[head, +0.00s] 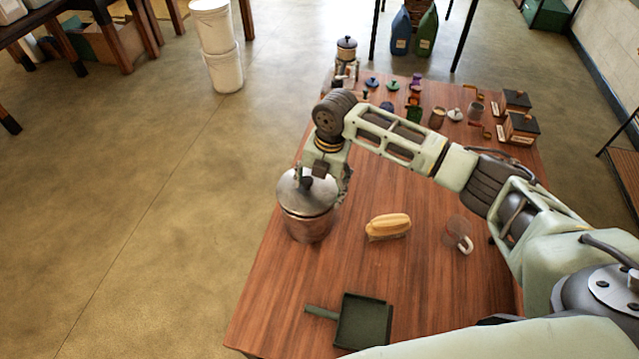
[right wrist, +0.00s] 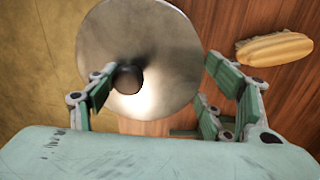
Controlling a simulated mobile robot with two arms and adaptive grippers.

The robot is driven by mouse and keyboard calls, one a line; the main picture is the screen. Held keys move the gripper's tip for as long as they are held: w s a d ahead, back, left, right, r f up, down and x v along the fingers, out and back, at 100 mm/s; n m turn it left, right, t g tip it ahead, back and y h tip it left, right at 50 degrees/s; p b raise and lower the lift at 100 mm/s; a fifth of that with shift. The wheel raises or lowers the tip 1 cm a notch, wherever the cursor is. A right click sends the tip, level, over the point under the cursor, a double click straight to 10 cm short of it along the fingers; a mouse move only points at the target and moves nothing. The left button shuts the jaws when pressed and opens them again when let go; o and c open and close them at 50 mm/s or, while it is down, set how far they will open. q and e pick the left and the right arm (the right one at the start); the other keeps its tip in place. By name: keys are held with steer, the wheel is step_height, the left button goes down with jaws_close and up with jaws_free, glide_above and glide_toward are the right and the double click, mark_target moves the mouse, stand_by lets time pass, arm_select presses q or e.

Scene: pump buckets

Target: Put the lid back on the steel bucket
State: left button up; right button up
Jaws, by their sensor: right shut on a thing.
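The steel lid (head: 307,196) is a domed grey disc with a dark knob. It is over the mouth of the steel bucket (head: 309,229), which stands at the table's left edge. From here I cannot tell whether the lid rests fully on the rim. My right gripper (head: 318,182) is above the lid, shut on its knob. In the right wrist view the lid (right wrist: 140,38) fills the upper middle and hides the bucket; the dark knob (right wrist: 128,78) is near the left finger. My left gripper is not in view.
On the wooden table (head: 400,285), a yellow brush (head: 388,225) and a clear cup-like item (head: 459,236) lie right of the bucket. A dark dustpan (head: 362,321) is in front. Several small pots, lids and boxes (head: 520,128) crowd the far end.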

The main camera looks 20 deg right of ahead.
steer(key=shift+f, duration=0.6)
stand_by(1.4)
steer(key=o, duration=1.3)
steer(key=shift+c, duration=0.2)
steer(key=shift+o, duration=0.5)
steer(key=shift+r+p, duration=2.95)
steer(key=shift+r, duration=0.55)
jaws_close()
